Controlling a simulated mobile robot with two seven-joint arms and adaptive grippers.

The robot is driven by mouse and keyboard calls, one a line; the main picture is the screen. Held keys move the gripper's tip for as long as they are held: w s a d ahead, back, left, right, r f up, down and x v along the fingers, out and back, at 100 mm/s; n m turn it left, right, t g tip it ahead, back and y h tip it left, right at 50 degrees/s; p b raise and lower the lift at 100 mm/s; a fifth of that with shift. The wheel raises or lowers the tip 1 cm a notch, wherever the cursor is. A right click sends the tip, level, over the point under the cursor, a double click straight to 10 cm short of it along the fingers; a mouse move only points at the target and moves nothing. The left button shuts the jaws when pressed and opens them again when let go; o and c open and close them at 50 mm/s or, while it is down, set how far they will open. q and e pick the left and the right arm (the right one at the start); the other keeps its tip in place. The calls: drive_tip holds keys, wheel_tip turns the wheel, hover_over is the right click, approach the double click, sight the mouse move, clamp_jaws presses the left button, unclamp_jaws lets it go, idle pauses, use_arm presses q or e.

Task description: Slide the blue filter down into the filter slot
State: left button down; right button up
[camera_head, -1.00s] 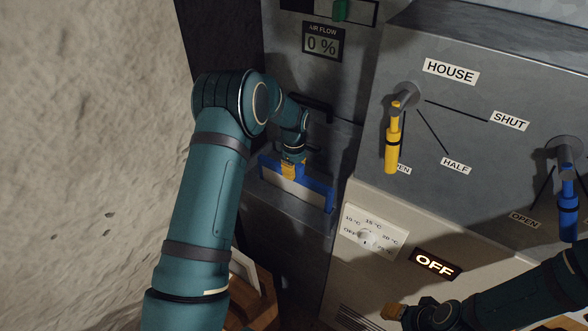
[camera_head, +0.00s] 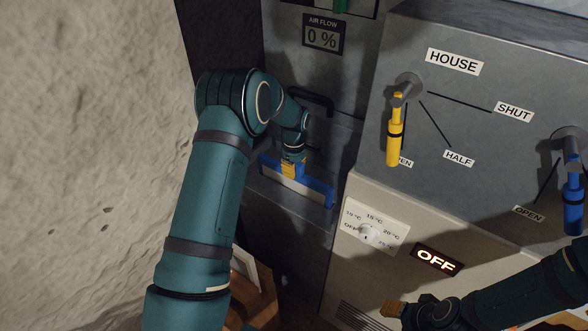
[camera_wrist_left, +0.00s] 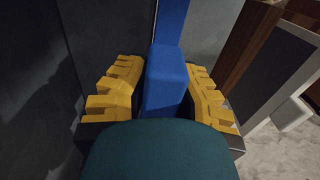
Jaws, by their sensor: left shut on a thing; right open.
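The blue filter (camera_head: 318,188) has a blue frame and a pale panel. It stands upright at a grey ledge (camera_head: 282,203) low on the cabinet front, and its lower part is out of sight behind the ledge, where the filter slot seems to be. The slot opening itself is hidden. My left gripper (camera_head: 292,168) is shut on the filter's top from above. In the left wrist view its yellow fingers (camera_wrist_left: 163,92) sit on both sides of the blue grip (camera_wrist_left: 166,75). My right gripper (camera_head: 394,309) is open and empty at the lower right.
A dark handle (camera_head: 314,101) sticks out behind my left wrist, under the AIR FLOW display (camera_head: 322,36) reading 0 %. A yellow lever (camera_head: 394,138) and a blue lever (camera_head: 573,198) stand out at right. A rough pale wall (camera_head: 90,160) lies close at left.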

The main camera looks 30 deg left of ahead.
sight(294, 181)
use_arm(q)
drive_tip(key=shift+f, duration=0.15)
drive_tip(key=shift+f+b, duration=1.55)
drive_tip(key=shift+f, duration=1.05)
drive_tip(key=shift+f+b, duration=0.5)
drive_tip(key=shift+f, duration=0.3)
drive_tip(key=shift+r, duration=0.2)
drive_tip(key=shift+r+p, duration=0.4)
drive_tip(key=shift+r, duration=0.25)
drive_tip(key=shift+f, duration=0.1)
idle(0.7)
